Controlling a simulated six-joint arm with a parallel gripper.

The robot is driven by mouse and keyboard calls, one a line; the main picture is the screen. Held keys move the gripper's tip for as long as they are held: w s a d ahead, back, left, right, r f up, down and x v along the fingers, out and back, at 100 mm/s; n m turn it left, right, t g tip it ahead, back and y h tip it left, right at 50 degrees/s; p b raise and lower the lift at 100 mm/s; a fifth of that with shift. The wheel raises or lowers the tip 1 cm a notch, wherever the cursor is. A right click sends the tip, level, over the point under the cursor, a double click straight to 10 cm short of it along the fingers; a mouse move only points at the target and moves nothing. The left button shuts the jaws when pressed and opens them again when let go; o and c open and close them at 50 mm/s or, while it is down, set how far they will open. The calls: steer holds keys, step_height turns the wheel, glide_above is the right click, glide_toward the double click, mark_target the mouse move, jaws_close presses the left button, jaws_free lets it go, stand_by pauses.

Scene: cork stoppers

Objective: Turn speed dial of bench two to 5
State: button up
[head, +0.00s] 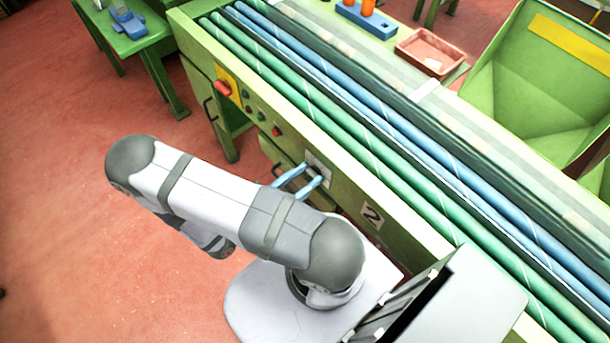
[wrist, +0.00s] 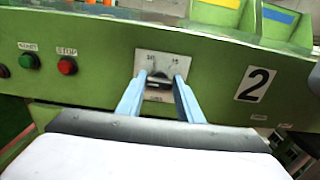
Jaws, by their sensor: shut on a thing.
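The speed dial (wrist: 157,79) is a dark knob on a pale square plate (wrist: 152,59) on the green front panel of the bench marked 2. My gripper (wrist: 160,82) has its two blue fingers on either side of the dial and is shut on it. In the head view my gripper (head: 313,173) reaches the same pale plate (head: 318,160) on the panel. Small numbers show on the plate, too small to read surely. The dial's pointer setting cannot be told.
The black 2 sign (wrist: 255,85) is right of the dial. The red stop button (wrist: 67,66) and green start button (wrist: 29,60) are to its left. A red switch on a yellow plate (head: 227,82) is farther along. Green and blue rollers (head: 350,115) run along the bench top.

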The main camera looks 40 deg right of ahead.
steer(key=o, duration=1.1)
steer(key=shift+a, duration=0.1)
steer(key=a+b, duration=0.1)
steer(key=a, duration=0.6)
steer(key=shift+a+b, duration=0.1)
steer(key=shift+b, duration=0.25)
